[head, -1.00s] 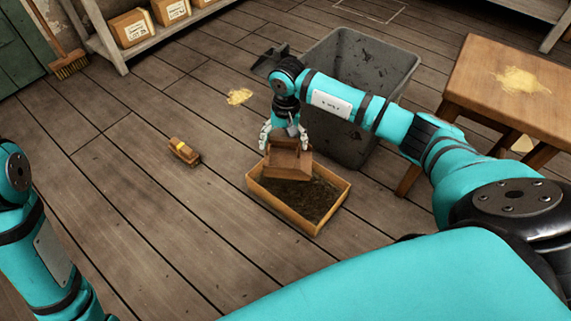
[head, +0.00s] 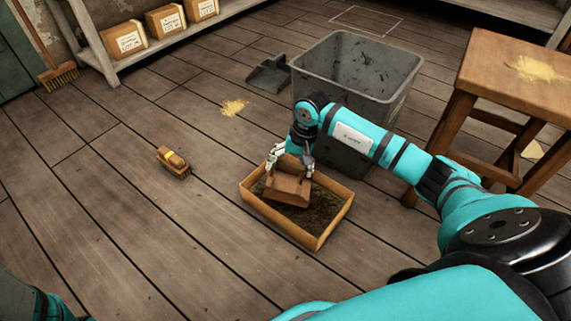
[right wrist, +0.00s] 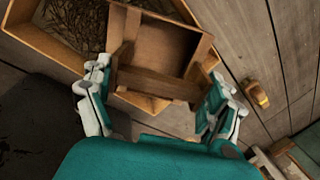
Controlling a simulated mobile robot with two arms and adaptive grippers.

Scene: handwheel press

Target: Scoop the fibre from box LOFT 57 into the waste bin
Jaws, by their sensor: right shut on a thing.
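A shallow tan box (head: 274,222) stands on the floor with dark fibre (head: 312,215) in it; no label on it can be read. My right gripper (head: 290,166) is shut on a brown wooden scoop (head: 287,189), tilted inside the box's far left part. In the right wrist view the scoop (right wrist: 160,45) sits between the fingers, its tray looking bare, with the fibre (right wrist: 75,25) beside it. Whether its edge touches the fibre is hidden. The grey waste bin (head: 372,115) stands open behind the box, with dark bits on its inner walls. My left gripper is out of view.
A brush (head: 174,162) lies left of the box. A dark dustpan (head: 268,76) lies left of the bin. A wooden stool (head: 490,80) with yellow dust stands at right. Labelled boxes (head: 127,40) sit on a shelf, a broom (head: 58,75) beside it.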

